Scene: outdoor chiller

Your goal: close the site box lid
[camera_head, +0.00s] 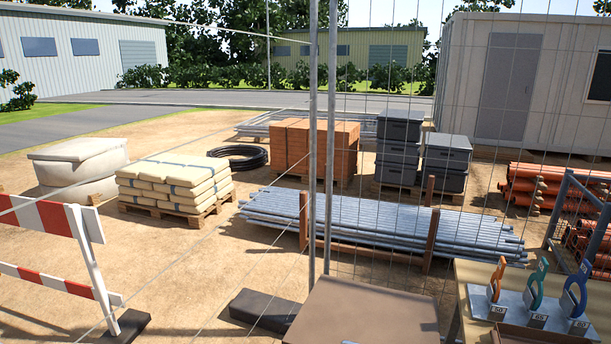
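A flat brown panel (365,316) lies at the bottom middle of the head view, cut off by the lower edge. It may be the top of the site box, but I cannot tell for sure. Its front and sides are out of frame, so I cannot tell whether a lid there is open or shut. My gripper is not in view.
A wooden table (475,275) at the lower right bears a grey stand (516,310) with three coloured, numbered tools and part of a brown tray (540,335). A wire fence with upright poles (321,150) crosses the view. A red-and-white barrier (45,216) stands left.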

